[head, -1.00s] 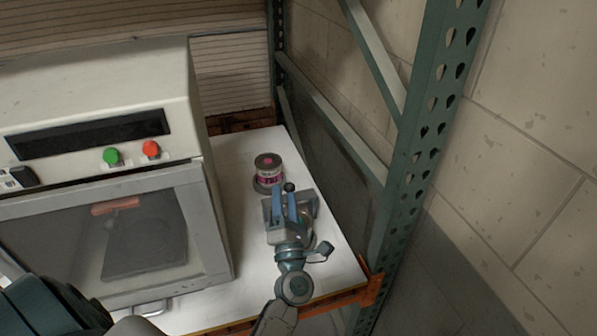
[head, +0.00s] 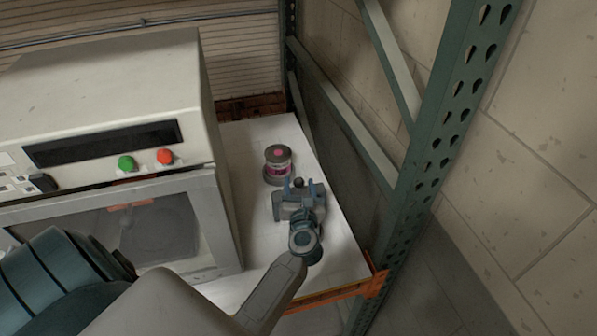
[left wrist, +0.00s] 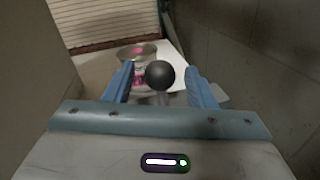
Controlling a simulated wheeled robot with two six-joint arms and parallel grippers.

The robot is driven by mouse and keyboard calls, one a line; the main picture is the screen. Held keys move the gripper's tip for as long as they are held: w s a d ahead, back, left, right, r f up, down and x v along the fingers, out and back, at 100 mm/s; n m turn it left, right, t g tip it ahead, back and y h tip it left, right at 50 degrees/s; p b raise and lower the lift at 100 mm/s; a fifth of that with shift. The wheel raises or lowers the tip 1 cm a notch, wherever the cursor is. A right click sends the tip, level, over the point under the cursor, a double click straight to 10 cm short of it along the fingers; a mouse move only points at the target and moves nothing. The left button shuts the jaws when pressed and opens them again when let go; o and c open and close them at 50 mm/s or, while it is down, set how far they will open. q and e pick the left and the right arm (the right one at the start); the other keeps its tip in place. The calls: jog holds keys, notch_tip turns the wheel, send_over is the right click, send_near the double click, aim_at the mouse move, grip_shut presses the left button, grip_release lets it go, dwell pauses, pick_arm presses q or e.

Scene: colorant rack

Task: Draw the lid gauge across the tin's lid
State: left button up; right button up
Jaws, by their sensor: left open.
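The tin (head: 278,165) stands upright on the white shelf top, with a grey lid bearing a pink spot and a pink label. It also shows in the left wrist view (left wrist: 137,54), beyond the left finger. A black ball knob, which I take for the lid gauge's handle (left wrist: 160,74), sits on a pale stem; the gauge's lower part is mostly hidden by my gripper. My left gripper (head: 298,187) is open just on the near side of the tin. Its blue fingers stand either side of the knob, with gaps visible. My right gripper is not in view.
A large pale oven-like cabinet (head: 105,90) with green and red buttons stands close on the left. A green perforated rack post (head: 440,140) and braces bound the right. An orange beam (head: 375,283) edges the shelf's front. Bare white surface lies between cabinet and tin.

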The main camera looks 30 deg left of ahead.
pick_arm(q)
jog(key=shift+p+x, duration=0.45)
jog(key=shift+x, duration=1.25)
grip_shut()
